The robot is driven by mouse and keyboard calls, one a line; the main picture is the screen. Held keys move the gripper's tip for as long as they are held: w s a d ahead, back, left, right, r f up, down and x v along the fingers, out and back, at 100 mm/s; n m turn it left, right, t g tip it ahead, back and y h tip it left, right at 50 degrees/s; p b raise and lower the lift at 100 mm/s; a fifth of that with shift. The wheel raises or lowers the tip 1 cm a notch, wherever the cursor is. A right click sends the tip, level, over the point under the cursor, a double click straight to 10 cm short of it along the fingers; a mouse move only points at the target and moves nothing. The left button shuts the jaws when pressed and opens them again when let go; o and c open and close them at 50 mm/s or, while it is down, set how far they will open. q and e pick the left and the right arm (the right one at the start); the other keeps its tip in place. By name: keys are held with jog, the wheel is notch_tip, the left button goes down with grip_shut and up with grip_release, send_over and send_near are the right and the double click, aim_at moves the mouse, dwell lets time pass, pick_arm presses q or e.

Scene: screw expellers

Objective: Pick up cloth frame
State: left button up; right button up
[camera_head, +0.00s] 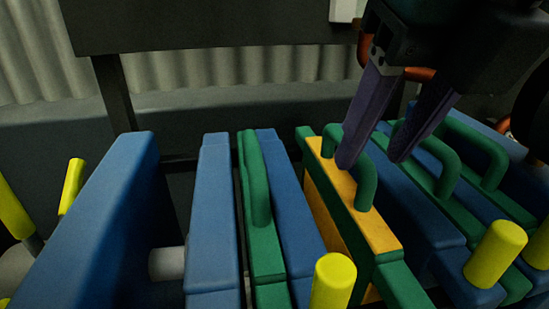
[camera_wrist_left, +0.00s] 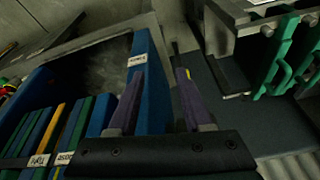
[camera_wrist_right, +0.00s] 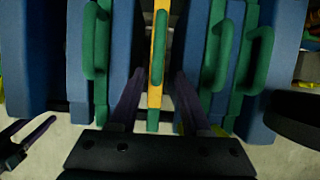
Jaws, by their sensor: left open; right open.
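A yellow-orange frame with green edges (camera_head: 321,193), seemingly the cloth frame, stands upright in a row of blue and green plates. It carries a green loop handle (camera_head: 366,184) on top. My right gripper (camera_head: 371,162) is open, its purple fingers pointing down on either side of the handle. In the right wrist view, the frame's yellow top (camera_wrist_right: 159,16) and handle (camera_wrist_right: 158,48) lie between the spread fingers (camera_wrist_right: 160,74), apart from both. My left gripper (camera_wrist_left: 160,72) is open and empty in the left wrist view. It is outside the head view.
Green plates with loop handles (camera_head: 443,165) stand close to the right, another (camera_head: 259,190) to the left. Thick blue plates (camera_head: 115,215) and yellow pegs (camera_head: 333,279) surround the row.

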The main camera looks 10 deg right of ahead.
aim_at(344, 182)
jog(key=x, duration=0.4)
jog(key=shift+w+f, duration=0.1)
jog(key=shift+f, duration=0.05)
jog(key=x, duration=0.2)
jog(key=b+x, duration=0.1)
jog(key=x, duration=0.2)
jog(key=shift+w+a, duration=0.2)
jog(key=shift+w, duration=0.2)
jog(key=shift+c, duration=0.2)
grip_shut()
dwell(0.6)
